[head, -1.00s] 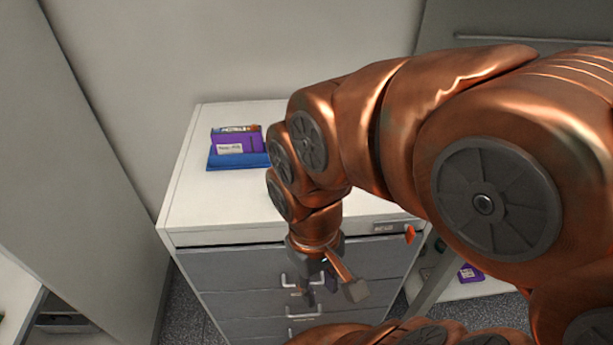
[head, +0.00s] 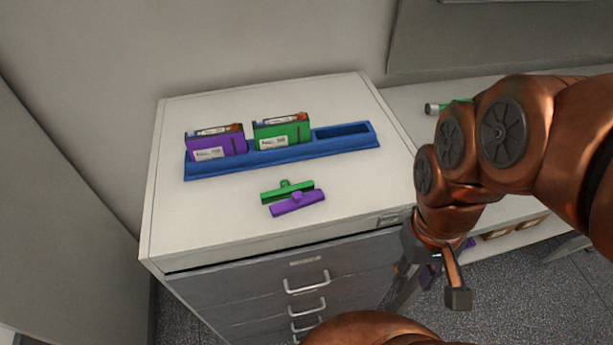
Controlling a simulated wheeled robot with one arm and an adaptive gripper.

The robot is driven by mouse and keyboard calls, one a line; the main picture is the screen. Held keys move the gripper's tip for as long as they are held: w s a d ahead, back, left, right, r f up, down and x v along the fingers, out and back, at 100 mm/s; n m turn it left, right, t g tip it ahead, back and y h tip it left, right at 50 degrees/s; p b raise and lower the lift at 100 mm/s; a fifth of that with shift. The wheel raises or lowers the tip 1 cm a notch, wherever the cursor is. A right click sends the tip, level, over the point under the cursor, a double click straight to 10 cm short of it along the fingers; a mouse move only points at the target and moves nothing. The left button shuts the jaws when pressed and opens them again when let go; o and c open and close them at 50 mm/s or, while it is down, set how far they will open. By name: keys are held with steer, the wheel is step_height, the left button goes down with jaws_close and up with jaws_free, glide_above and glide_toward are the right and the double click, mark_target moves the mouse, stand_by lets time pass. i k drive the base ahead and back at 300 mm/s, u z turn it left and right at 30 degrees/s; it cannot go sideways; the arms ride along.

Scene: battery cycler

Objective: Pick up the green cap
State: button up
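The green cap (head: 286,191) is a flat bar with a small knob, lying on the white top of the drawer cabinet (head: 222,222). A purple cap (head: 298,204) of the same shape lies close in front of it. My gripper (head: 430,298) points down beyond the cabinet's front right corner, below the level of its top and well to the right of the green cap. Its fingers are spread apart, with nothing visible between them.
A blue rack (head: 340,149) behind the caps holds a purple battery pack (head: 218,145) and a green battery pack (head: 283,132); its right slot is empty. A lower shelf or table (head: 405,102) stands to the right. The cabinet top's front left is clear.

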mark_target(286, 190)
steer(key=k, duration=1.05)
steer(key=u, duration=1.6)
steer(key=i, duration=0.5)
